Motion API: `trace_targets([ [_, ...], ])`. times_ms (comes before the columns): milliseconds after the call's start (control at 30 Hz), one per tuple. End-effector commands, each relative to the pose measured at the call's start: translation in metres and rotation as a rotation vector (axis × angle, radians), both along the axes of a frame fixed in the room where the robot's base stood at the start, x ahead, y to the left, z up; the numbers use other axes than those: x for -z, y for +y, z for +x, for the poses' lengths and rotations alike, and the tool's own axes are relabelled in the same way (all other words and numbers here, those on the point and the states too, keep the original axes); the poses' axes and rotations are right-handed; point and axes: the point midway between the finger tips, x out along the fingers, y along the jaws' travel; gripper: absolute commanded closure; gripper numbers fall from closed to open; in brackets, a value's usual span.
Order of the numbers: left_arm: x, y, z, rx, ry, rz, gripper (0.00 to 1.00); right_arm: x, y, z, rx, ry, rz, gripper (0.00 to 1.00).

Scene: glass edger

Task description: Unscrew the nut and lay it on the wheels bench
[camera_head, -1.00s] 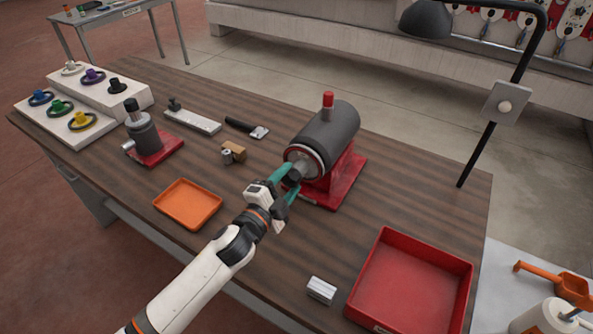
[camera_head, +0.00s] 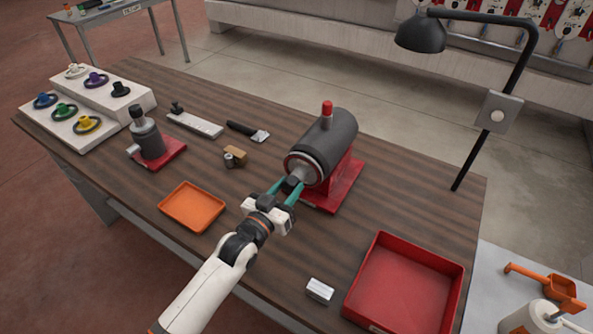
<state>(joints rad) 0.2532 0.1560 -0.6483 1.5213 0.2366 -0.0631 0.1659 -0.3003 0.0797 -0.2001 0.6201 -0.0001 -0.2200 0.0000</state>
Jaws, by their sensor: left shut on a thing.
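The glass edger, a dark grey cylinder (camera_head: 332,138) on a red base (camera_head: 345,185), stands on the wooden bench. A pale round hub (camera_head: 303,172) on its front end faces my left gripper. My left gripper (camera_head: 292,186) has its teal fingers shut on a small dark nut (camera_head: 293,182) at the front of the hub. I cannot tell whether the nut is still on the shaft or just off it. My right gripper is not in view.
An orange tray (camera_head: 166,207) lies left of my left arm, and a red bin (camera_head: 372,318) is at the right. Coloured wheels stand on white steps (camera_head: 141,100) at the left. A far table (camera_head: 119,15) carries a label. A black lamp (camera_head: 424,36) rises behind the right side.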

Motion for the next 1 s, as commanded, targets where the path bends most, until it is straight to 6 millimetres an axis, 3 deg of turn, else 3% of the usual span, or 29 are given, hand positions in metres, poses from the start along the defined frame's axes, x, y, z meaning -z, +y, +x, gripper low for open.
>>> trace_targets([
  [200, 0.0009, 0.0002, -0.0001, -0.002, 0.382, -0.531, 0.90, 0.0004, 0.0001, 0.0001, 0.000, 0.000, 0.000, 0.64],
  [400, -0.0001, 0.0003, -0.0002, -0.001, 0.610, -0.848, 0.90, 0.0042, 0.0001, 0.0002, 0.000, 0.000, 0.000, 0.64],
  [667, -0.0007, 0.0003, -0.0003, 0.000, 0.631, -0.874, 0.90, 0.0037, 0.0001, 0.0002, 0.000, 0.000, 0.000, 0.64],
  [700, -0.0007, 0.0003, -0.0003, 0.000, 0.631, -0.873, 0.56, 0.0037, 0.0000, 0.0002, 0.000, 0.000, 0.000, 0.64],
  [733, -0.0007, 0.0003, -0.0003, 0.000, 0.631, -0.873, 0.51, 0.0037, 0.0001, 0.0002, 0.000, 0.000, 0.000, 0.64],
  [767, -0.0007, 0.0003, -0.0003, 0.000, 0.630, -0.872, 0.47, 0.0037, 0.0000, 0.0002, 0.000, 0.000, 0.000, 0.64],
  [1000, -0.0003, 0.0003, -0.0002, 0.000, 0.630, -0.870, 0.47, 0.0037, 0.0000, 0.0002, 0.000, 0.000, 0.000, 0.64],
])
